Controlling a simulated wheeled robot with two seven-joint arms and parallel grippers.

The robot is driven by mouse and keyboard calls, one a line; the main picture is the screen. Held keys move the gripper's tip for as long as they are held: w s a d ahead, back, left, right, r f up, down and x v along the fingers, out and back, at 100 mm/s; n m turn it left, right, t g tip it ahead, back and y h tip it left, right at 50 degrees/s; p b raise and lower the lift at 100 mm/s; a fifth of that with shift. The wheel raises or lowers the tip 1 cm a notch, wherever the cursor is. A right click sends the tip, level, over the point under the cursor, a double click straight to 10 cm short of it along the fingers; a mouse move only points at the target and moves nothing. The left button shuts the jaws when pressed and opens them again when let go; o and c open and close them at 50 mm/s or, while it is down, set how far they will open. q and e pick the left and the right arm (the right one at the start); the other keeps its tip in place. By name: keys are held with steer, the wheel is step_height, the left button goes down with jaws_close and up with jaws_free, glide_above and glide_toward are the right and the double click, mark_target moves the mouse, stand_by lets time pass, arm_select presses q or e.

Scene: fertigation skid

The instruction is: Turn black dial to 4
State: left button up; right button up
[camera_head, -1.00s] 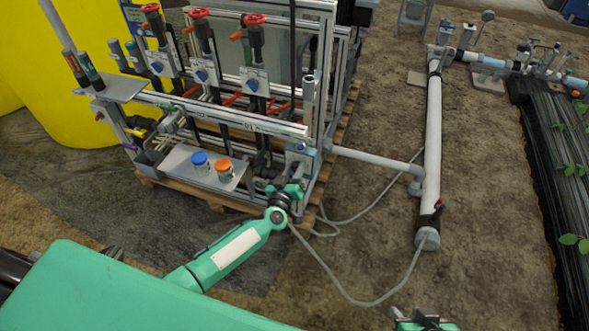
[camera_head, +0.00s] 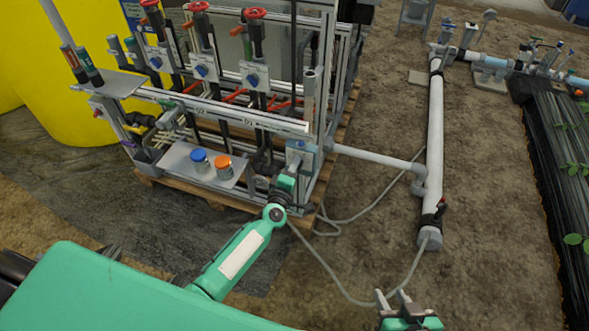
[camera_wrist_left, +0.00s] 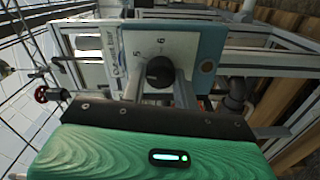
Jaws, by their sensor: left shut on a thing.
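The black dial (camera_wrist_left: 158,72) sits on a white plate (camera_wrist_left: 165,47) in the left wrist view. The numbers 5 and 6 and a partly readable "bar" label show around it. My left gripper (camera_wrist_left: 159,88) has one finger on each side of the dial and is shut on it. In the head view the left gripper (camera_head: 287,181) is at the skid's front right corner post, just below a small light panel (camera_head: 300,148); the dial is hidden there. My right gripper (camera_head: 393,297) is at the bottom edge, fingers apart and empty, away from the skid.
The skid frame (camera_head: 230,118) on a wooden pallet holds red-handled valves. A grey hose (camera_head: 340,284) and pipe (camera_head: 433,130) lie right. Open soil lies between.

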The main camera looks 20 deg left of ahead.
arm_select(q)
steer(key=n+b, duration=0.1)
steer(key=n, duration=0.2)
steer(key=n+b, duration=0.1)
steer(key=n, duration=0.3)
steer(key=shift+f+n, duration=0.2)
steer(key=shift+n, duration=0.1)
arm_select(e)
steer(key=a+t+y, duration=0.1)
steer(key=a, duration=0.1)
steer(key=a+r+t+y, duration=0.1)
steer(key=a+t, duration=0.1)
steer(key=shift+w+a+t, duration=0.1)
steer(key=shift+w+t, duration=0.1)
steer(key=shift+t, duration=0.1)
steer(key=shift+w+r, duration=0.2)
arm_select(q)
steer(key=o, duration=1)
steer(key=shift+r, duration=0.1)
